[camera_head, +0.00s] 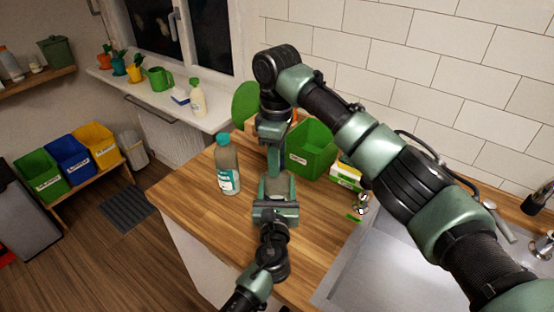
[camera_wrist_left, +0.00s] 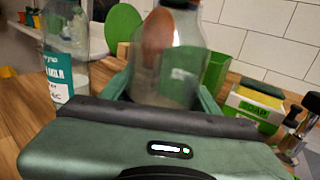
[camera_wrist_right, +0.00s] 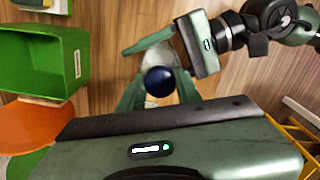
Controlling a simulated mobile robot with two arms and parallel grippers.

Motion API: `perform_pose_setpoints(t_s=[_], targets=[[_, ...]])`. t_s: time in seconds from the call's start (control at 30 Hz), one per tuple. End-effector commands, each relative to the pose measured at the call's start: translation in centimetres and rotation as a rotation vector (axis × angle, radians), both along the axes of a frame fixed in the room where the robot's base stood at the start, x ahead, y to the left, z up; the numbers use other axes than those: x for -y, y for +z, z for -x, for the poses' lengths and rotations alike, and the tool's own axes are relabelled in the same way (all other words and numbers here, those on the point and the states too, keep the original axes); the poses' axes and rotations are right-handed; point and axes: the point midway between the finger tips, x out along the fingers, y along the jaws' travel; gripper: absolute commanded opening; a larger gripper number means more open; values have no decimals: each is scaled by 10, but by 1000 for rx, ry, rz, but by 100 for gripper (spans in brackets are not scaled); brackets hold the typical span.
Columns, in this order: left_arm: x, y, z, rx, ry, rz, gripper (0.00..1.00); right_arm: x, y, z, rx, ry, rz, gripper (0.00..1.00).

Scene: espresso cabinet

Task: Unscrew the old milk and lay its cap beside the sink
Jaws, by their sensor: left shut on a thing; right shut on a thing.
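The milk bottle is clear and stands upright in my left gripper (camera_head: 275,188). It shows best in the left wrist view, where the clear bottle (camera_wrist_left: 165,75) sits between the green fingers, its dark cap cut off by the top edge. In the right wrist view, the dark blue cap (camera_wrist_right: 160,80) is between the fingers of my right gripper (camera_wrist_right: 158,90), which comes down from above. My left gripper holds the bottle below the cap. I cannot tell whether the cap is loose from the neck. The steel sink (camera_head: 395,265) is at the lower right in the head view.
Another bottle with a teal cap and label (camera_head: 228,165) stands on the wooden counter, just left of my grippers. A green bin (camera_head: 312,150) is behind them, and a boxed sponge (camera_head: 345,175) is to the right. Bare wood lies between the grippers and the sink.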

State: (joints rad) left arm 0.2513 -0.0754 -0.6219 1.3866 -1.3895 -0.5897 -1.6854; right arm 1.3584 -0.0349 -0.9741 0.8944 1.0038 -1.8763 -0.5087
Motion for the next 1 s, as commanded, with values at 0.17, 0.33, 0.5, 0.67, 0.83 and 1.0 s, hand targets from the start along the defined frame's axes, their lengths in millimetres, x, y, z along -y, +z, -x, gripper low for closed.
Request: perform_pose_setpoints(t_s=[0.17,0.33,0.5,0.67,0.83,1.0], targets=[[0,-1,0,-1,0,0,0,0,0,0,0,79,0,0],[0,-1,0,-1,0,0,0,0,0,0,0,78,0,0],[0,-1,0,-1,1,0,0,0,0,0,0,77,0,55],[0,-1,0,-1,1,0,0,0,0,0,0,76,0,55],[0,-1,0,-1,1,0,0,0,2,0,0,76,0,55],[0,-1,0,-1,1,0,0,-1,19,0,2,76,-2,55]])
